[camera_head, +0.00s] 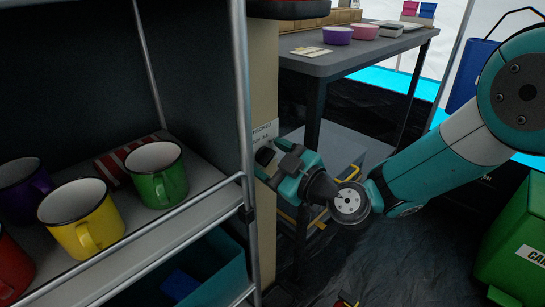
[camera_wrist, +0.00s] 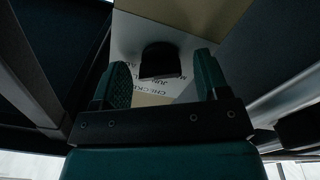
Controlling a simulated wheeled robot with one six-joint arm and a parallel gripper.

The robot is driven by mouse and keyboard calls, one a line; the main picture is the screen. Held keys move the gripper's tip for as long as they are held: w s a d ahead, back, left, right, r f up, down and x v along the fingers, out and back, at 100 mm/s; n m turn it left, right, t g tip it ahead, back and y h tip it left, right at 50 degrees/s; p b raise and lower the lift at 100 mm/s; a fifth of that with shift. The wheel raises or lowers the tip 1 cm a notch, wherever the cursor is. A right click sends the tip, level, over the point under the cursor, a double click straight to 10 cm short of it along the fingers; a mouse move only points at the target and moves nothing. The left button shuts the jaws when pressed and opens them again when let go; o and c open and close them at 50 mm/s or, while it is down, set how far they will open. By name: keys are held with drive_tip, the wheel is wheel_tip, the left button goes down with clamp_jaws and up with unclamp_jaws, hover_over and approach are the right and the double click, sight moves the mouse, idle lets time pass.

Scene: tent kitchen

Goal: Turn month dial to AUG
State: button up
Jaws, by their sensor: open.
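The month dial shows in the wrist view as a dark knob (camera_wrist: 160,61) with a rounded top and a flat lower edge. It sits on a white plate (camera_wrist: 128,38) with printed words, partly hidden; "CHECKED" and letters like "JU" can be made out, upside down. In the head view the plate (camera_head: 264,131) shows on the side of a beige post, and my gripper hides the dial. My gripper (camera_wrist: 160,80) is open, one finger on each side below the knob, with gaps visible. It also shows in the head view (camera_head: 266,162) close to the plate. Which month the dial marks cannot be told.
A metal shelf (camera_head: 205,205) with several coloured mugs stands at the left, close to the post (camera_head: 264,75). A grey table (camera_head: 350,62) with bowls is behind. A green bin (camera_head: 515,245) stands at the right. Dark floor (camera_head: 400,262) lies open between.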

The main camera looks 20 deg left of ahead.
drive_tip(key=c, duration=0.9)
